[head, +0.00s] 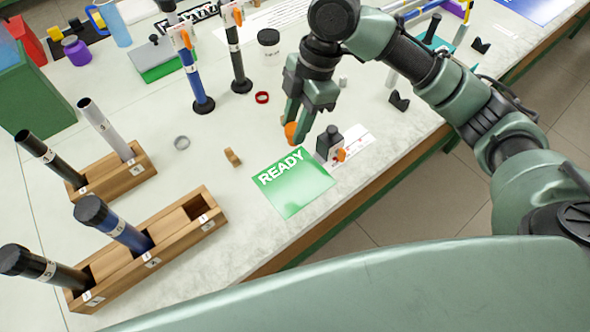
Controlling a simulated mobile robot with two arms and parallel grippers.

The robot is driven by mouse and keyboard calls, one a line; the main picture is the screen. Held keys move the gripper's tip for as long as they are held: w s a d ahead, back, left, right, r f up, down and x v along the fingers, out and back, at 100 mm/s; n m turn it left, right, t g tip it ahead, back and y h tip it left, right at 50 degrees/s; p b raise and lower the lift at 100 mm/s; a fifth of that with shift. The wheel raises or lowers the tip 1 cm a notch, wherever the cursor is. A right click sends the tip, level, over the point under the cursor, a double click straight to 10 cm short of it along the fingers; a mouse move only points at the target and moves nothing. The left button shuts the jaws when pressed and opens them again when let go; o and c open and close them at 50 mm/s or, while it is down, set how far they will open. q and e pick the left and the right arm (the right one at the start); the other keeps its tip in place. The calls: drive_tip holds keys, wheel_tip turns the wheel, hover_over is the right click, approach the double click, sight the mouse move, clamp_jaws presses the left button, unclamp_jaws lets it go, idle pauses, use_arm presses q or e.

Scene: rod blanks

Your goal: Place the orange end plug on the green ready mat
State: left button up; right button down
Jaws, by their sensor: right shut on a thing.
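The green ready mat (295,186), marked READY in white, lies flat near the table's front edge. My right gripper (295,128) is shut on the orange end plug (290,131), a small round piece at its fingertips. The plug is just behind the mat's upper edge in the picture; its exact height above the table is hard to tell. The fingers hide part of the plug. My left gripper is not in view.
A dark clamp-like block (329,143) with an orange part stands right beside the mat. Wooden racks (185,243) with dark and grey rods stand at left. A tan ring piece (232,157) and a grey ring (182,142) lie on the table between.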

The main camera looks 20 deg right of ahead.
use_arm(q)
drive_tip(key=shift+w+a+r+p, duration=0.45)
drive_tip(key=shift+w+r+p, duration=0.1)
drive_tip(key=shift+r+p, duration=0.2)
use_arm(e)
drive_tip(key=shift+f, duration=8.3)
drive_tip(key=c, duration=1)
unclamp_jaws()
drive_tip(key=shift+f, duration=0.1)
drive_tip(key=shift+c, duration=0.2)
use_arm(q)
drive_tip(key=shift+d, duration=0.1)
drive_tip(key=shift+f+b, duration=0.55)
drive_tip(key=shift+b, duration=0.1)
use_arm(e)
drive_tip(key=v, duration=1.2)
